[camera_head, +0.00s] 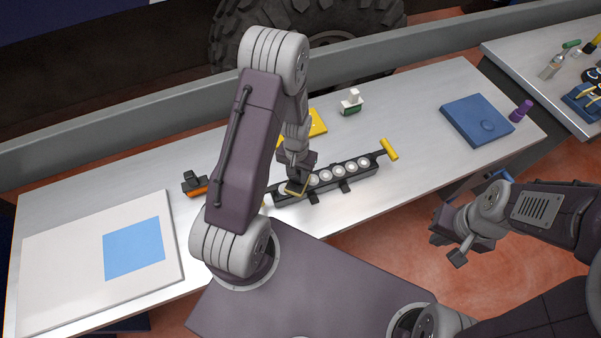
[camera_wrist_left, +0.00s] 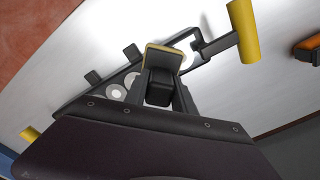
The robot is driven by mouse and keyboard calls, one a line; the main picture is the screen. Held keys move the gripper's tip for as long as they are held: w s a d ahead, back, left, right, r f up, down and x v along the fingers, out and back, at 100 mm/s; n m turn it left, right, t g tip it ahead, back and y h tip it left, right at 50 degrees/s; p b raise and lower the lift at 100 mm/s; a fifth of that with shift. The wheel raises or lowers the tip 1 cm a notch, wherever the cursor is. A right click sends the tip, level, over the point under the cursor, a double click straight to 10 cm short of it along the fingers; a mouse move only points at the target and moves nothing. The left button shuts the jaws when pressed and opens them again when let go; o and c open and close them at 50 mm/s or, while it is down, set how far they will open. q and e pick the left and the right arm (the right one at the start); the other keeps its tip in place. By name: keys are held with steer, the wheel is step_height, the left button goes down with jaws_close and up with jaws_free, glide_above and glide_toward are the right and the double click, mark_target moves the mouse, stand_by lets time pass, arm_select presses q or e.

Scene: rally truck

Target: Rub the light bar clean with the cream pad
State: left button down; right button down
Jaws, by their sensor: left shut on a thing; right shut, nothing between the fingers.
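The light bar (camera_head: 342,180), a dark bar with a row of several round pale lamps, lies on the bench and also shows in the left wrist view (camera_wrist_left: 88,112). A yellow handle (camera_head: 389,149) sticks out at its right end. My left gripper (camera_head: 297,178) is over the bar's left part, shut on the cream pad (camera_wrist_left: 165,54), a small block with a yellowish edge. The pad is at a lamp near that end; whether it touches is unclear. My arm hides part of that end. My right gripper (camera_head: 450,251) is shut and empty, off the bench's front edge.
A white board with a blue square (camera_head: 133,249) lies left. A blue pad (camera_head: 477,121) and purple cup (camera_head: 522,110) stand right.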

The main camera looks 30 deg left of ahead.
arm_select(q)
steer(key=shift+w+d+r, duration=0.1)
steer(key=shift+r+p, duration=0.4)
steer(key=shift+p, duration=0.05)
step_height(320, 180, up, 5)
steer(key=p, duration=0.4)
step_height(320, 180, up, 3)
steer(key=p, duration=0.3)
steer(key=shift+r, duration=0.15)
